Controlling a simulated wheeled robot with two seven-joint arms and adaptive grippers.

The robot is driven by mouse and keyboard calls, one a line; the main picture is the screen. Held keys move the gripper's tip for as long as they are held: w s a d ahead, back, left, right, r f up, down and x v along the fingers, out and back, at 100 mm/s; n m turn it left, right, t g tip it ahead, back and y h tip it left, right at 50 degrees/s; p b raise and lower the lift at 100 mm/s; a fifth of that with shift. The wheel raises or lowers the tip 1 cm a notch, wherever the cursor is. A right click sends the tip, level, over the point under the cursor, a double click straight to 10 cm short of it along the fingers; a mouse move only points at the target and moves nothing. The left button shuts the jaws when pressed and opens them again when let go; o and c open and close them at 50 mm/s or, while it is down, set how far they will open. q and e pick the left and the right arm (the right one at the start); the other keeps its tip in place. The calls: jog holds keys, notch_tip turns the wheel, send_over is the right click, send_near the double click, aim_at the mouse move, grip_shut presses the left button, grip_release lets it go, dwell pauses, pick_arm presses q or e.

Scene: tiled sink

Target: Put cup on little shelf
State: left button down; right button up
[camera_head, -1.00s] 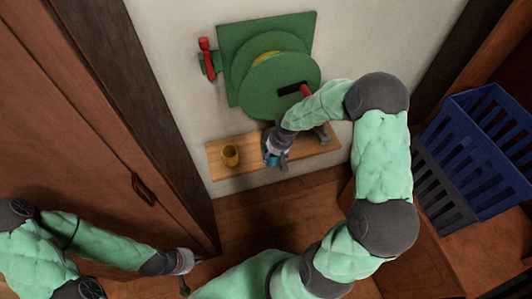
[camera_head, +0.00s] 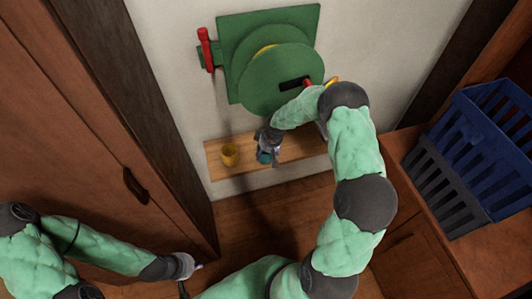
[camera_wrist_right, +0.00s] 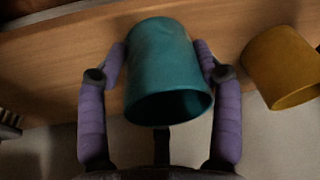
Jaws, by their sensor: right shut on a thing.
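A teal cup (camera_wrist_right: 165,65) is between the two fingers of my right gripper (camera_wrist_right: 160,70) in the right wrist view, with its mouth facing the camera. The fingers are shut on its sides. In the head view the right gripper (camera_head: 268,148) is over the little wooden shelf (camera_head: 300,147), and the teal cup (camera_head: 265,157) shows only in part below it. I cannot tell whether the cup touches the shelf. My left gripper (camera_head: 190,275) is low at the left, away from the shelf. Its fingers are too small to judge.
A yellow cup (camera_head: 229,155) stands on the shelf to the left of the teal cup. A green wall device (camera_head: 282,82) with red handles is above the shelf. Blue (camera_head: 495,140) and grey (camera_head: 445,190) crates are at the right. A wooden cabinet door is at the left.

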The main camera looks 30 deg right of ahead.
jog(key=shift+r, duration=0.1)
jog(key=shift+f, duration=0.2)
jog(key=o, duration=1.2)
jog(key=shift+c, duration=0.2)
jog(key=shift+r, duration=0.15)
jog(key=shift+r, duration=0.35)
jog(key=p+v, duration=0.3)
jog(key=v, duration=0.4)
